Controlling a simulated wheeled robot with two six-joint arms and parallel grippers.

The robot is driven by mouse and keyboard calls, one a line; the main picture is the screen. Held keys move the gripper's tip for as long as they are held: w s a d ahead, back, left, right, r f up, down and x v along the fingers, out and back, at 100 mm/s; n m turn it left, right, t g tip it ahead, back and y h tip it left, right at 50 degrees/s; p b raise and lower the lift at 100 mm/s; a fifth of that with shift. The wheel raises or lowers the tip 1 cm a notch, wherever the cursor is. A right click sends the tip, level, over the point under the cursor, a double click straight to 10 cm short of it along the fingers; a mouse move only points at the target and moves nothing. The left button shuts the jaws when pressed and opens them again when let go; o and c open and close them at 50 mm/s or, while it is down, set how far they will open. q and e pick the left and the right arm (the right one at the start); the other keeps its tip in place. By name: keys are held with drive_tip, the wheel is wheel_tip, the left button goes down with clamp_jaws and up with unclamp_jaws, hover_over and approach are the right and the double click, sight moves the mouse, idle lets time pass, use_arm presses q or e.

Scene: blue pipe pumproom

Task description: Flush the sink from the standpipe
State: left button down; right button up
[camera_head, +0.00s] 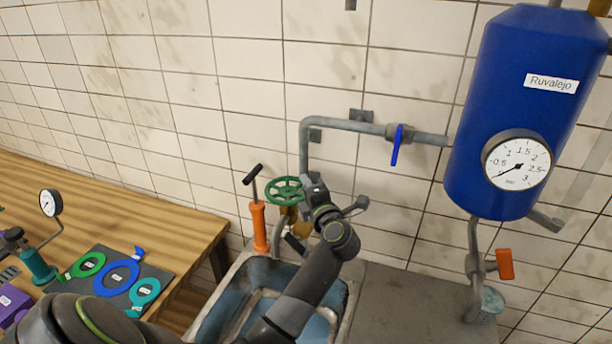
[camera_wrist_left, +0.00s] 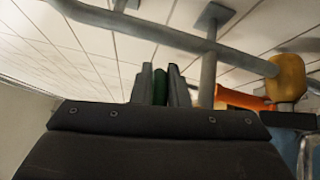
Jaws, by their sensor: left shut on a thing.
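The standpipe is a grey pipe (camera_head: 304,150) on the tiled wall, with a green handwheel (camera_head: 284,190) and a brass body (camera_head: 300,229) low on it. My left gripper (camera_head: 313,188) is at the right side of the handwheel, shut on its rim. In the left wrist view a strip of the green wheel (camera_wrist_left: 160,86) shows between the fingers, and the brass body (camera_wrist_left: 288,77) is at the right. The blue-lined sink (camera_head: 216,311) lies below, partly hidden by my left arm. My right gripper is not in view.
A blue-lever valve (camera_head: 396,146) sits on the pipe to a blue tank (camera_head: 520,90) with a gauge (camera_head: 517,160) reading low. An orange-handled valve (camera_head: 504,264) is below the tank. An orange hand pump (camera_head: 259,227) stands left of the handwheel. A wooden bench (camera_head: 150,205) is at left.

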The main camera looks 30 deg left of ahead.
use_arm(q)
drive_tip(key=shift+s+d+f+m+t+h+p, duration=0.1)
drive_tip(key=shift+s+d+m+t+h+p, duration=0.05)
drive_tip(key=shift+m+t+h+p, duration=0.4)
drive_tip(key=c, duration=1.4)
unclamp_jaws()
drive_tip(key=shift+c, duration=0.2)
